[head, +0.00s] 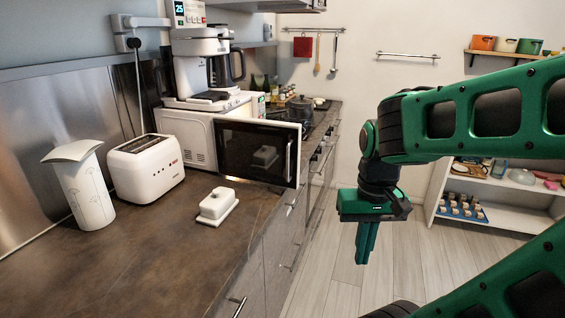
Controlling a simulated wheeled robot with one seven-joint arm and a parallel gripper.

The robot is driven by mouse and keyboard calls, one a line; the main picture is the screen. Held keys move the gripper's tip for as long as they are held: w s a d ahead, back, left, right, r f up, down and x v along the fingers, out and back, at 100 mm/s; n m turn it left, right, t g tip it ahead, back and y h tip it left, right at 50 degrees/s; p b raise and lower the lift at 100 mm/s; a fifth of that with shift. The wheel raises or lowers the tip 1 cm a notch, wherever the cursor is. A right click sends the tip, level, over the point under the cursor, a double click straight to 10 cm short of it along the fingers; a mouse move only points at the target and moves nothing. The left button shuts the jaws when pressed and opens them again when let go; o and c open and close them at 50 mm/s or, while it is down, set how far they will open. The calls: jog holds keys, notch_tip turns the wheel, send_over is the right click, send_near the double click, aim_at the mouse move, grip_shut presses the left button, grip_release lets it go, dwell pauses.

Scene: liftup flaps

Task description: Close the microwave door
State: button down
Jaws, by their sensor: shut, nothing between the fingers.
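The white microwave (196,136) stands on the brown counter beyond the toaster. Its door (240,150) is open and swung out over the counter towards the front edge. The door has a dark glass panel, a white frame and a vertical handle (289,160) at its right end. The microwave's inside is hidden behind the door. My green gripper (362,262) points down over the floor, to the right of the door and apart from it. Its fingers are together and hold nothing.
A coffee machine (202,65) stands on top of the microwave. A white toaster (146,166), a white butter dish (216,205) and a white canister (80,187) are on the counter (165,240). Open floor (335,235) lies right of the counter; shelves (500,195) stand behind my arm.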

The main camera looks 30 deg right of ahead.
jog(key=w+a+r+m+t+h, duration=0.1)
jog(key=w+r, duration=0.4)
jog(key=w, duration=0.5)
jog(key=w+r+t+h, duration=0.1)
jog(key=w+r, duration=0.4)
jog(key=w, duration=0.4)
jog(key=w+a+r+m+t+h, duration=0.1)
jog(key=w+r, duration=0.4)
jog(key=w, duration=0.5)
send_over(287, 172)
jog(key=s+a, duration=0.2)
notch_tip(287, 172, down, 9)
jog(key=shift+d+f+t, duration=0.15)
jog(key=shift+d+t, duration=0.05)
jog(key=shift+t, duration=0.1)
jog(key=shift+w+d, duration=0.1)
jog(key=shift+w, duration=0.1)
